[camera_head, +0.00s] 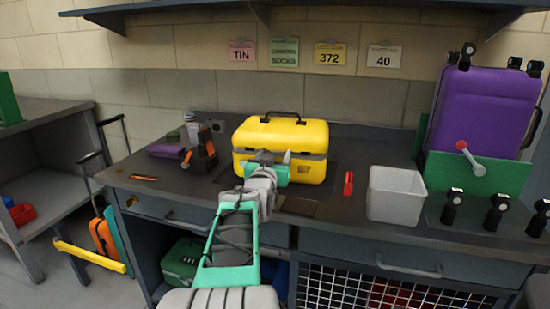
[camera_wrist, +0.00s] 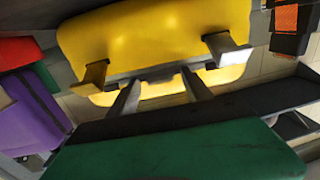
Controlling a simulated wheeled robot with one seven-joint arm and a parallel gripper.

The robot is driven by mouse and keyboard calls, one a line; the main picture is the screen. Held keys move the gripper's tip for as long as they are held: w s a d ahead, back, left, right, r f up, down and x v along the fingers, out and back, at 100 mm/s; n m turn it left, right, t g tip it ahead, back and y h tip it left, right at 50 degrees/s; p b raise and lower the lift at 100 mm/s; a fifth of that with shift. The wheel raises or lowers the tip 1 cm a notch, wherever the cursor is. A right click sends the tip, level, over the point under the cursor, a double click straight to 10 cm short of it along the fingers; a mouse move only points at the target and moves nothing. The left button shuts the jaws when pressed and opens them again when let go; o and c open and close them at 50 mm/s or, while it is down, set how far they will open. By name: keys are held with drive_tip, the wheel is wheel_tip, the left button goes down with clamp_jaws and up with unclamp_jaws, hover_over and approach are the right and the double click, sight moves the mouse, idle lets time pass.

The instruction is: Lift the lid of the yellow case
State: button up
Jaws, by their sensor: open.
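The yellow case (camera_head: 306,172) stands upright on the workbench, with a dark band around it below the lid (camera_head: 290,134). The lid is down, with a black handle (camera_head: 283,116) on top. My gripper (camera_head: 269,160) is at the front of the case and hides part of it and of the band. In the wrist view, the case (camera_wrist: 150,35) fills the top, appearing upside down. There my gripper (camera_wrist: 162,62) is open, its fingers spread near the band. I cannot tell whether they touch the case.
A white bin (camera_head: 396,196) and a red item (camera_head: 348,184) are to the right of the case. A purple case (camera_head: 485,110) stands behind a green panel (camera_head: 470,177) further right. An orange-and-black tool (camera_head: 205,148) is on the left. A shelf (camera_head: 300,5) hangs above.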

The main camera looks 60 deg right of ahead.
drive_tip(key=shift+c, duration=0.2)
clamp_jaws()
idle(0.4)
idle(0.8)
